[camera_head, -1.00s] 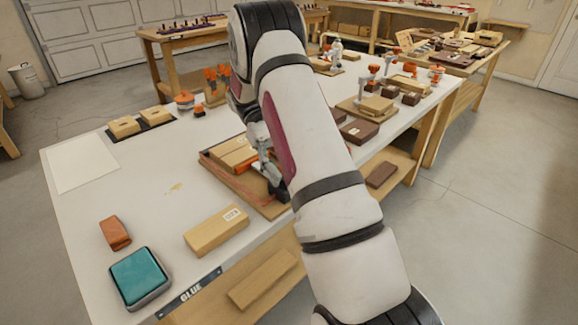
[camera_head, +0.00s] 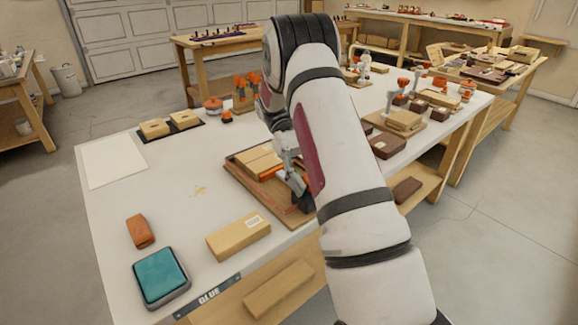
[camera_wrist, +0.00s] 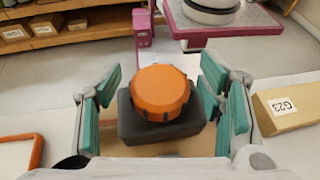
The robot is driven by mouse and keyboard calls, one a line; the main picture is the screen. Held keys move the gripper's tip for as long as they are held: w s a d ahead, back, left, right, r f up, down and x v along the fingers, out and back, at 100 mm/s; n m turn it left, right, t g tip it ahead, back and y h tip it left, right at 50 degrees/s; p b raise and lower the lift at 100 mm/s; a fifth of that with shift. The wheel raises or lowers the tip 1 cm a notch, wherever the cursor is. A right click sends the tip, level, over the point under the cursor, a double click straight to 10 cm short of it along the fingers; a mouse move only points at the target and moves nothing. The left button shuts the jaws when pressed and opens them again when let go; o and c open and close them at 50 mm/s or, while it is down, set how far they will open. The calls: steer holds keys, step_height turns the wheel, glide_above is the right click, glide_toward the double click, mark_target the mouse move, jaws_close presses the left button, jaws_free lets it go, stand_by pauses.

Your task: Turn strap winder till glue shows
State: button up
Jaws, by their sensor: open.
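In the wrist view an orange ribbed knob (camera_wrist: 160,90) sits on a dark grey block (camera_wrist: 190,122), which looks like the strap winder. My gripper (camera_wrist: 162,98) is open, with teal-padded fingers on the left and right of the knob and gaps on both sides. In the head view my gripper (camera_head: 298,188) is low over a brown board (camera_head: 240,172) carrying a light wooden block (camera_head: 258,158). A reddish strip, perhaps the strap, runs along the board. My arm and gripper hide the winder there. A small yellowish smear (camera_head: 198,190) lies on the white bench top.
A wooden block with a white label (camera_head: 238,236), a teal pad (camera_head: 161,275) and an orange-brown block (camera_head: 140,230) stand at the bench's front left. Other clamped workpieces (camera_head: 400,120) stand at the right.

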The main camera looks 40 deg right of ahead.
steer(key=shift+r, duration=0.1)
steer(key=r, duration=0.1)
steer(key=a+r, duration=0.1)
steer(key=a+h+p, duration=0.1)
steer(key=shift+s+r+n+t, duration=0.25)
steer(key=shift+r+n+t, duration=0.05)
steer(key=shift+r+t, duration=0.1)
steer(key=shift+a+n+h+p, duration=0.55)
steer(key=shift+h+p, duration=0.25)
steer(key=shift+p, duration=0.35)
steer(key=w+a+r+n+t+h+p, duration=0.2)
steer(key=a+n+t+h+p, duration=0.8)
steer(key=n+p, duration=0.8)
steer(key=d+f+h+p, duration=0.1)
steer(key=d, duration=0.3)
steer(key=s+d+f+m, duration=0.1)
steer(key=d+f, duration=0.1)
steer(key=d, duration=0.2)
steer(key=d+f+h+p, duration=0.1)
steer(key=d+f, duration=0.1)
steer(key=d, duration=0.3)
steer(key=shift+s+m+t+h+p, duration=0.25)
steer(key=shift+t+h+p, duration=0.05)
steer(key=shift+t+p, duration=0.1)
steer(key=c, duration=1.2)
steer(key=shift+o, duration=0.2)
